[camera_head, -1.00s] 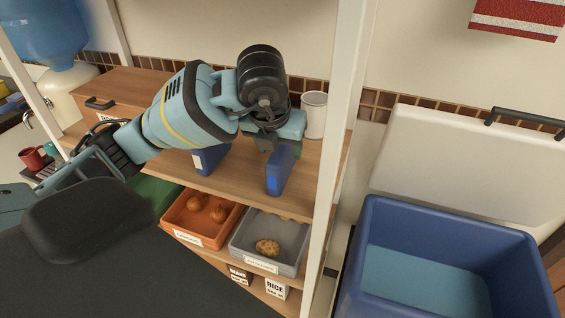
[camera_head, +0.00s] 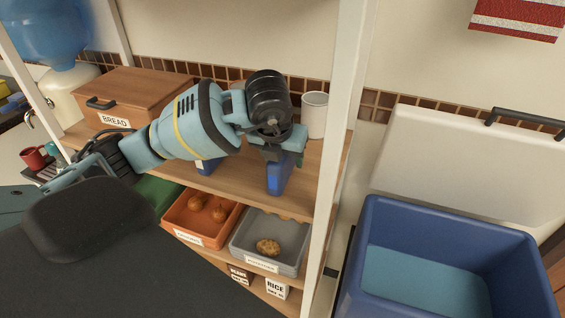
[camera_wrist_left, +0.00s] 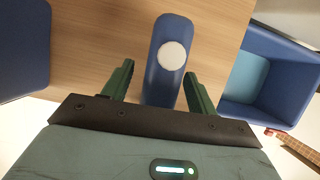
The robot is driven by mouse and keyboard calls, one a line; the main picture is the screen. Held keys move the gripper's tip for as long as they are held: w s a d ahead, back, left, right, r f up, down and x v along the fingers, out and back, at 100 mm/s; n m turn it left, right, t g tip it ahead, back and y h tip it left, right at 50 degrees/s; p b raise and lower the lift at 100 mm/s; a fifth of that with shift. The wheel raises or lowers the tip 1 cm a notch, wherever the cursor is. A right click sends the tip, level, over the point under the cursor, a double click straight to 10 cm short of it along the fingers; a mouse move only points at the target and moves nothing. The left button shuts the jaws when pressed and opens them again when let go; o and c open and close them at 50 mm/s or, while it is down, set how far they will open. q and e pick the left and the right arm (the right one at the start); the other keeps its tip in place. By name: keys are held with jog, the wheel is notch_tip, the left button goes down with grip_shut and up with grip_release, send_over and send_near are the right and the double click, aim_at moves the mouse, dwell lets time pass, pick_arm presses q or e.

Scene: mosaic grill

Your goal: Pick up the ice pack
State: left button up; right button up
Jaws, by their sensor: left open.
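A blue ice pack (camera_head: 279,175) with a white round cap (camera_wrist_left: 173,56) stands upright on the wooden shelf near its right end. My left gripper (camera_head: 284,158) is over its top. In the left wrist view my left gripper (camera_wrist_left: 159,84) is open, with one green finger on each side of the pack; I see gaps between the fingers and the pack. A second blue pack (camera_wrist_left: 22,45) lies to the left in the wrist view; in the head view it is mostly behind my left arm (camera_head: 207,166). My right gripper does not show.
A white canister (camera_head: 314,115) stands behind the gripper, near a white shelf post (camera_head: 338,130). A bread box (camera_head: 137,97) is at left. Below are an orange bin (camera_head: 192,238) and a grey bin (camera_head: 262,262). An open blue cooler (camera_head: 440,225) stands at right.

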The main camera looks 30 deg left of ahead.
pick_arm(q)
jog(key=shift+f, duration=0.2)
dwell(0.3)
grip_shut()
